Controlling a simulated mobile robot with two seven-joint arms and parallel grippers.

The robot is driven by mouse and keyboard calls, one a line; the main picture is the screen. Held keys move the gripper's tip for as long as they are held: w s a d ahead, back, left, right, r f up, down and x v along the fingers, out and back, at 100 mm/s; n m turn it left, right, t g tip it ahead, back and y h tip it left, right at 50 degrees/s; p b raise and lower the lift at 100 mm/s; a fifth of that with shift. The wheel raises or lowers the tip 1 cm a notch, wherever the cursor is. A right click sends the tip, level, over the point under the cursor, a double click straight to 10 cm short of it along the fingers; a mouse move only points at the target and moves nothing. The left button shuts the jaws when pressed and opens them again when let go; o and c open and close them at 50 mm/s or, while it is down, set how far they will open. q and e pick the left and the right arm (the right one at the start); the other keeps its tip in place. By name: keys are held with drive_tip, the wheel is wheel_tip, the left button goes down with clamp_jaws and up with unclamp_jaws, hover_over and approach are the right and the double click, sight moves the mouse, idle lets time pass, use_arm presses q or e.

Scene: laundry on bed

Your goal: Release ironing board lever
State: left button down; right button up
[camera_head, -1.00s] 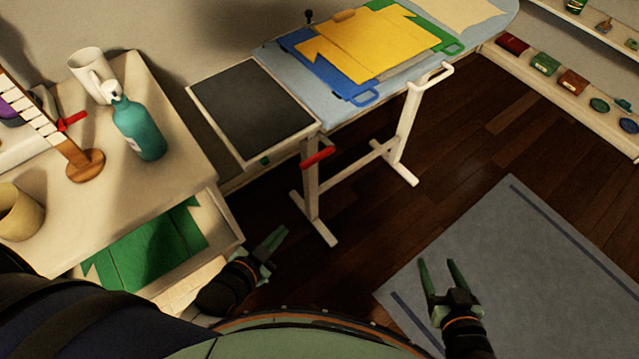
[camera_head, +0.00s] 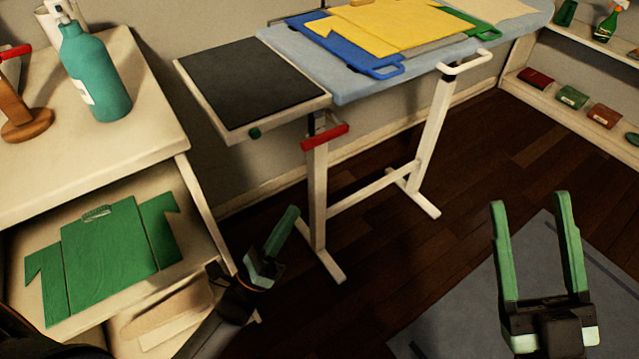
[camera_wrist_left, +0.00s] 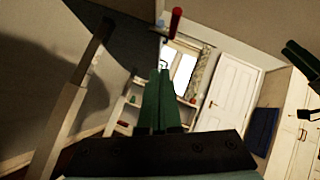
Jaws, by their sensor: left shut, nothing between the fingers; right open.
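The ironing board (camera_head: 345,84) stands against the back wall on white legs. A red lever (camera_head: 325,137) sits at the top of its near leg, just under the dark square rest (camera_head: 250,82). The red lever also shows at the top of the left wrist view (camera_wrist_left: 175,20), beyond the fingertips. My left gripper (camera_head: 284,228) is shut and empty, below the lever and apart from it. Its closed fingers also show in the left wrist view (camera_wrist_left: 158,100). My right gripper (camera_head: 530,205) is open and empty over the grey rug, to the right of the board.
A grey rug (camera_head: 450,320) lies at front right, with bare wood floor (camera_head: 400,255) before the board.

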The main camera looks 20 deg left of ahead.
use_arm(q)
drive_tip(key=m+h, duration=0.1)
drive_tip(key=m+b, duration=0.1)
drive_tip(key=m, duration=0.1)
drive_tip(key=s+m+h, duration=0.1)
drive_tip(key=shift+f+m+h, duration=0.3)
drive_tip(key=shift+f, duration=0.1)
use_arm(e)
drive_tip(key=s+n+y, duration=0.1)
drive_tip(key=s+r+n+y, duration=0.1)
drive_tip(key=y, duration=0.1)
drive_tip(key=shift+s+a+r, duration=0.1)
drive_tip(key=shift+s+a, duration=0.05)
drive_tip(key=shift+s, duration=0.1)
use_arm(q)
approach(325, 142)
drive_tip(key=w+d, duration=0.2)
drive_tip(key=w, duration=0.2)
drive_tip(key=shift+w+a+r, duration=0.1)
drive_tip(key=shift+w+r, duration=0.05)
drive_tip(key=shift+r, duration=0.6)
drive_tip(key=shift+w+a+r, duration=0.1)
drive_tip(key=shift+w+r, duration=0.05)
drive_tip(key=shift+r, duration=0.65)
use_arm(e)
drive_tip(key=shift+r, duration=0.45)
use_arm(q)
drive_tip(key=shift+p, duration=0.4)
use_arm(e)
drive_tip(key=shift+r, duration=0.15)
